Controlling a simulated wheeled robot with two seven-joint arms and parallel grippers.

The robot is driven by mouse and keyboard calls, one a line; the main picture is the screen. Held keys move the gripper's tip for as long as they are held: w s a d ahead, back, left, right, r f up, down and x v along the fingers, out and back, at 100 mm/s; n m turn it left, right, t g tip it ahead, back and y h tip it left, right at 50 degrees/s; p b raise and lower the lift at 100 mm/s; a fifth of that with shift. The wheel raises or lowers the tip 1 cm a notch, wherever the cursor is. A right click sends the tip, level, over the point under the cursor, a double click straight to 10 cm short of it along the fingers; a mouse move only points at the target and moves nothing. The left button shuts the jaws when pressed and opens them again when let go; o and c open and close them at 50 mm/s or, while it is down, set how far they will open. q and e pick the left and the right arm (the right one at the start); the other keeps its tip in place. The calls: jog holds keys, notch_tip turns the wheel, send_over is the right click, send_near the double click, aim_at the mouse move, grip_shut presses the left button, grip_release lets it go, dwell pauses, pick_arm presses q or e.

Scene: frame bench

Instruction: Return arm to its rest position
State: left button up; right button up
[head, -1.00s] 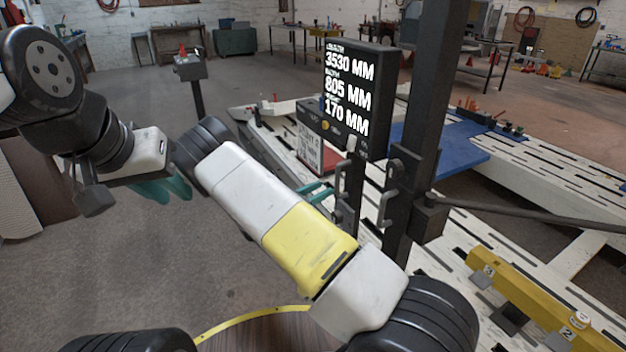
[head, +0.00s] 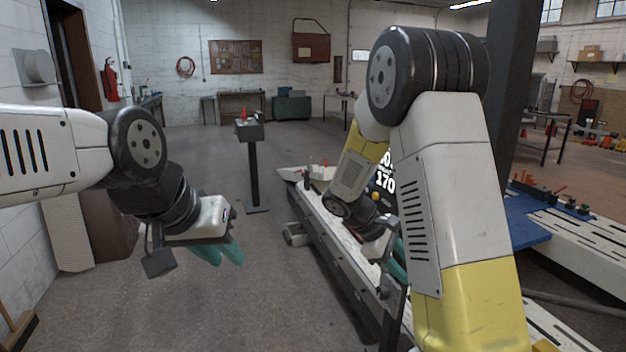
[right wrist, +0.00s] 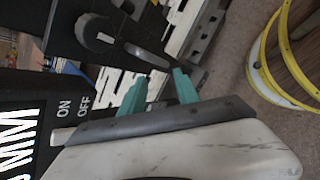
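My left gripper (head: 226,256) hangs at the left of the head view, with its teal fingers pointing down, apart and empty, above bare floor. My right arm (head: 455,190) rises through the right of the head view and folds over to a low wrist. My right gripper (head: 398,271) is mostly hidden there behind that arm. In the right wrist view its teal fingers (right wrist: 160,90) stand apart with nothing held.
The display (head: 384,180) is partly covered by my right arm. The white frame bench (head: 340,255) and a dark post (head: 508,90) are close to that arm. A pedestal (head: 253,170) stands on the floor ahead. The floor between left arm and bench is clear.

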jog(key=s+a+r+m+t+y, duration=0.3)
jog(key=s+a+r+m+y, duration=0.1)
jog(key=s+r, duration=0.4)
jog(key=s+a+r+m+t+y, duration=0.3)
jog(key=s+r+m+y, duration=0.3)
jog(key=s+r, duration=0.3)
jog(key=shift+s+a, duration=0.55)
jog(key=shift+s, duration=0.3)
